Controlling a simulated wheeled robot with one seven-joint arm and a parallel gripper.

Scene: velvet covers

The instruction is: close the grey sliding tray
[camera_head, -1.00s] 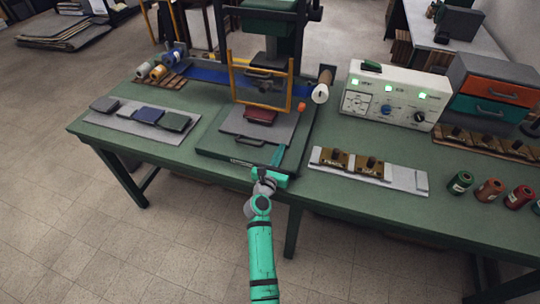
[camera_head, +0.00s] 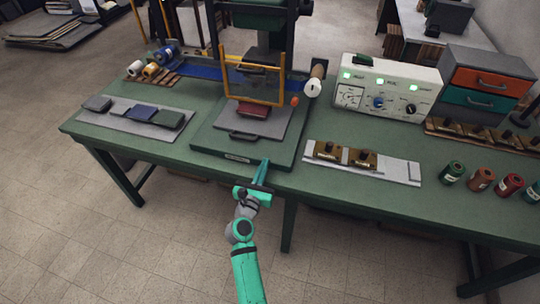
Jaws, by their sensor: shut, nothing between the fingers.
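The grey sliding tray (camera_head: 272,127) lies on the dark green base (camera_head: 208,140) of the press, with a dark handle (camera_head: 243,136) on its front edge. A dark red book-like piece (camera_head: 253,111) lies on the tray. The tray's front part sticks out toward me from the yellow guard frame (camera_head: 282,83); its rear is partly hidden behind that frame. My gripper (camera_head: 263,164) is shut and empty at the base's front edge, to the right of and nearer than the handle. It is apart from the handle.
A grey board with dark covers (camera_head: 137,114) lies left. A pale board with brass-coloured plates (camera_head: 345,155) lies right. A white control box (camera_head: 389,86) and several spools (camera_head: 481,180) stand farther right. The floor in front of the green table is clear.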

